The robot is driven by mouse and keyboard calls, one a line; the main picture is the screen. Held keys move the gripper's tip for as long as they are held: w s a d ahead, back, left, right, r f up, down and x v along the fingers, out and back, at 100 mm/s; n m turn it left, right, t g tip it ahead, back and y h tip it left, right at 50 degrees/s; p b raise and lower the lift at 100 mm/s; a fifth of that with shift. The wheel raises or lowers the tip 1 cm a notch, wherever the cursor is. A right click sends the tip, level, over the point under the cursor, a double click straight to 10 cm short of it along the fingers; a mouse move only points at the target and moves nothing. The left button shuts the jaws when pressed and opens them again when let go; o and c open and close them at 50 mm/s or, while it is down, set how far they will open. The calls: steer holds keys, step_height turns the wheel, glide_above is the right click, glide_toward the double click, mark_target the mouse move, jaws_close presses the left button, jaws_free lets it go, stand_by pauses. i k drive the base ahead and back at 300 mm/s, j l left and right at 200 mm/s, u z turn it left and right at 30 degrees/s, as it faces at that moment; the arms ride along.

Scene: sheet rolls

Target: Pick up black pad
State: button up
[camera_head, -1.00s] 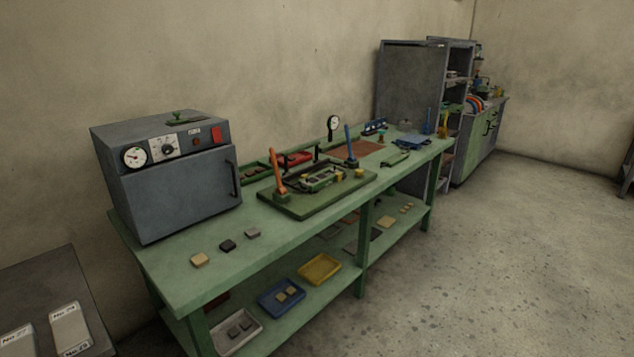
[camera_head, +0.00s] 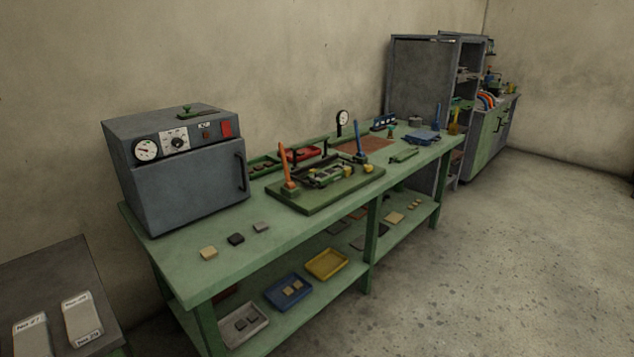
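The black pad (camera_head: 236,239) is a small dark block lying flat on the green workbench (camera_head: 185,277), near its front left part. It lies between a tan pad (camera_head: 208,253) on its left and a grey pad (camera_head: 261,227) on its right, with small gaps between them. All three are in front of the grey oven. My gripper is not in this view.
The grey oven (camera_head: 190,190) stands behind the pads. A green base plate with orange and blue levers (camera_head: 325,195) lies to their right. The lower shelf holds grey (camera_head: 262,319), blue (camera_head: 307,299) and yellow (camera_head: 327,264) trays. The floor (camera_head: 480,270) at right is open.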

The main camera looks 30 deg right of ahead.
mark_target(236, 239)
steer(key=i+l+u, duration=0.5)
steer(key=i+l, duration=0.25)
steer(key=i+l+u, duration=0.3)
steer(key=l, duration=0.2)
steer(key=i+l+u, duration=0.25)
steer(key=l, duration=0.3)
steer(key=i, duration=0.1)
